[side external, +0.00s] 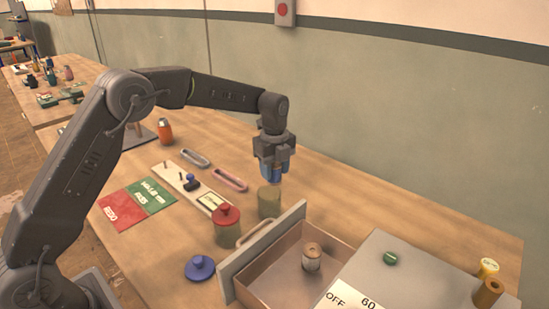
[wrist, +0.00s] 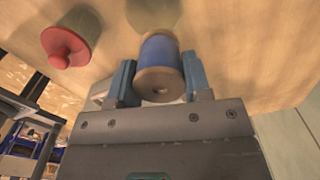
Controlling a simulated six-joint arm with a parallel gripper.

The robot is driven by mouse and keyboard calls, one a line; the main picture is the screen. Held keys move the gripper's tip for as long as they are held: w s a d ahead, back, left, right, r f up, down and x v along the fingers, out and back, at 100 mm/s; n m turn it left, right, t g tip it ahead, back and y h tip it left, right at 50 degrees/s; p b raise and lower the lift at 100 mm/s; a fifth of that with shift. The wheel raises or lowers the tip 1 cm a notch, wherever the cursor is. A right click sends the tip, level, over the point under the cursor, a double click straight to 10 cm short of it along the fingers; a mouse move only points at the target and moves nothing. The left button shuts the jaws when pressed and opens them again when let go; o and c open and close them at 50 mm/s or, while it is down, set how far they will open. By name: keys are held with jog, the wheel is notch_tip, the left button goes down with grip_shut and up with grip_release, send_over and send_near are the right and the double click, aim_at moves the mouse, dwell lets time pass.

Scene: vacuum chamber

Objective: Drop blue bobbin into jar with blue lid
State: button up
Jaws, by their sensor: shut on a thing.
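My gripper (side external: 272,170) is shut on the blue bobbin (side external: 274,173). In the wrist view the bobbin (wrist: 160,58) shows blue winding and tan end flanges between the two blue-grey fingers. The gripper points down, with the bobbin just above an open olive-coloured jar (side external: 269,204). That jar also shows in part beyond the bobbin in the wrist view (wrist: 153,10). Whether the bobbin's lower end is inside the jar's mouth I cannot tell. The blue lid (side external: 199,268) lies off the jar, on the table in front, knob up.
A second jar with a red lid (side external: 227,214) stands left of the open jar. An open drawer (side external: 240,262) holding a tan spool (side external: 312,257) is at front right, beside a grey box top (side external: 410,265) with more spools. Pink and grey handles (side external: 229,179) lie behind.

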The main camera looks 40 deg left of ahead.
aim_at(275, 164)
jog(key=shift+f, duration=0.95)
jog(key=o, duration=1)
notch_tip(275, 164, up, 12)
jog(key=shift+r, duration=0.95)
